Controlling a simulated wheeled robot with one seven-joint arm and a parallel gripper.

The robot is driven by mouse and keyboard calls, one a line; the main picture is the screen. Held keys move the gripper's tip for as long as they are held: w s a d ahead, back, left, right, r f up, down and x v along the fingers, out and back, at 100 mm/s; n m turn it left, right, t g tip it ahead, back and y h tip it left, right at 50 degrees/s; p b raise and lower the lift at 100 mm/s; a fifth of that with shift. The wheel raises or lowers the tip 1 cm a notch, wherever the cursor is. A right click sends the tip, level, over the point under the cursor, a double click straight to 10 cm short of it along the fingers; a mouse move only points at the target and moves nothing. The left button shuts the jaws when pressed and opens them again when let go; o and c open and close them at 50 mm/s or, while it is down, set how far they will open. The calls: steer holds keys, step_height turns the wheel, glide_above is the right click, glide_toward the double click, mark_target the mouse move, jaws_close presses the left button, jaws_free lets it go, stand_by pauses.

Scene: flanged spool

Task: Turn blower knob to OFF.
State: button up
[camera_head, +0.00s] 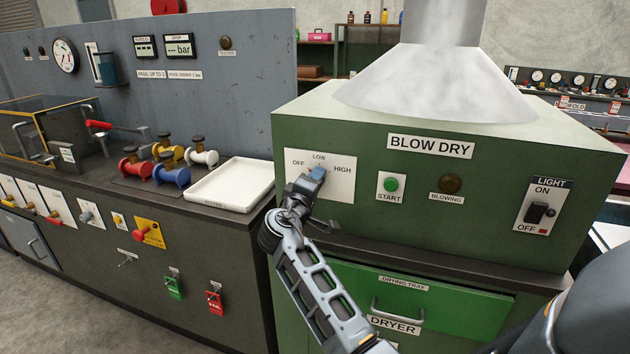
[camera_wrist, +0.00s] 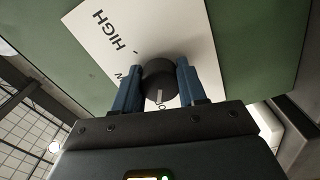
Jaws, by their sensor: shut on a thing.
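The blower knob (camera_wrist: 158,80) is a round black knob on a white plate (camera_head: 342,188) on the front of the green BLOW DRY cabinet. The plate reads OFF, LOW and HIGH. My gripper (camera_head: 317,173) is at the knob and hides most of it in the head view. In the wrist view, my gripper's blue fingers (camera_wrist: 156,82) are shut on the knob, one on each side. The knob's white mark points down toward my gripper's body, at partly hidden letters that look like the start of OFF.
The START button (camera_head: 391,184), BLOWING lamp (camera_head: 450,183) and LIGHT switch (camera_head: 540,212) are to the right on the cabinet. A drying tray drawer (camera_head: 440,305) with a handle is below. A white tray (camera_head: 232,185) and coloured spools (camera_head: 170,175) stand on the left bench.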

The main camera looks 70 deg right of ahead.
stand_by(0.5)
steer(key=o, duration=1.1)
steer(key=shift+c, duration=0.2)
steer(key=a+b, duration=0.1)
steer(key=a, duration=0.7)
steer(key=shift+s+b, duration=0.25)
steer(key=shift+b, duration=0.05)
